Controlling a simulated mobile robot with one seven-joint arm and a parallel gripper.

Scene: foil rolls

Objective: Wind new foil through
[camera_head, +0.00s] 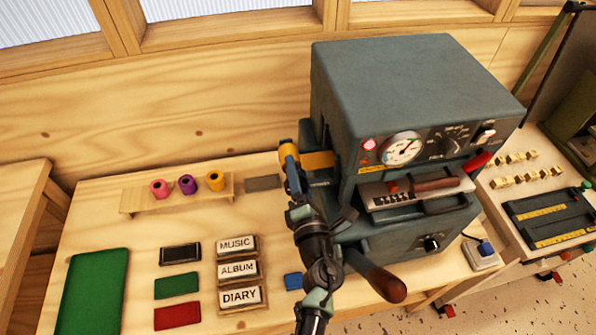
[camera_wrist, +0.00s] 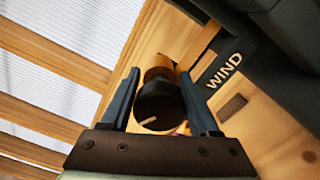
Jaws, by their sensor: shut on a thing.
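The grey foil press (camera_head: 410,110) stands on the right part of the bench. A gold foil roll (camera_head: 287,151) sits at its left side, and a gold strip (camera_head: 318,160) runs from there to the press. My gripper (camera_head: 292,178) is at this side. In the wrist view my gripper (camera_wrist: 158,88) is shut on a black round knob (camera_wrist: 155,108) with a pale mark on its face. Gold foil (camera_wrist: 160,73) shows behind the knob. The word WIND (camera_wrist: 224,70) is beside it. The far side of the knob is hidden.
A wooden rack (camera_head: 205,196) holds pink, purple and orange rolls. Coloured books, a green mat (camera_head: 92,290) and MUSIC, ALBUM and DIARY plates (camera_head: 239,270) lie at left. The press's wooden-handled lever (camera_head: 385,284) juts out near my arm. A red lamp (camera_head: 369,144) is lit.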

